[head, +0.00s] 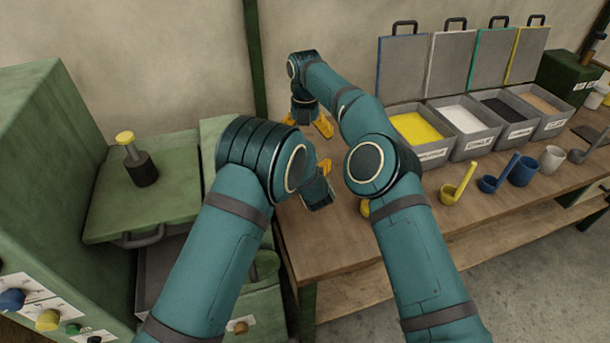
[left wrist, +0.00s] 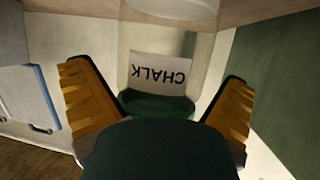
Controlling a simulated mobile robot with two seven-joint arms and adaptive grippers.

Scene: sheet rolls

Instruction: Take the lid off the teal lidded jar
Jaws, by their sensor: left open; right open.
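In the left wrist view, which is upside down, a clear jar (left wrist: 160,70) has a white label reading CHALK and a dark teal lid (left wrist: 155,104). White contents show at its base. My left gripper (left wrist: 157,88) is open, with orange fingers apart on either side of the lid. A dark rounded shape in front covers part of the view, so I cannot tell whether the fingers touch the lid. In the head view the jar is hidden behind my arms; the left gripper (head: 322,170) shows only partly. My right gripper (head: 307,124) is open and empty, pointing down over the table's back.
Open grey bins (head: 475,148) with upright lids line the wooden table's (head: 340,245) back right. A yellow scoop (head: 457,187), blue scoop (head: 499,174) and cups (head: 551,159) stand in front. A green cabinet (head: 40,150) is at left. My arms cross closely over the table.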

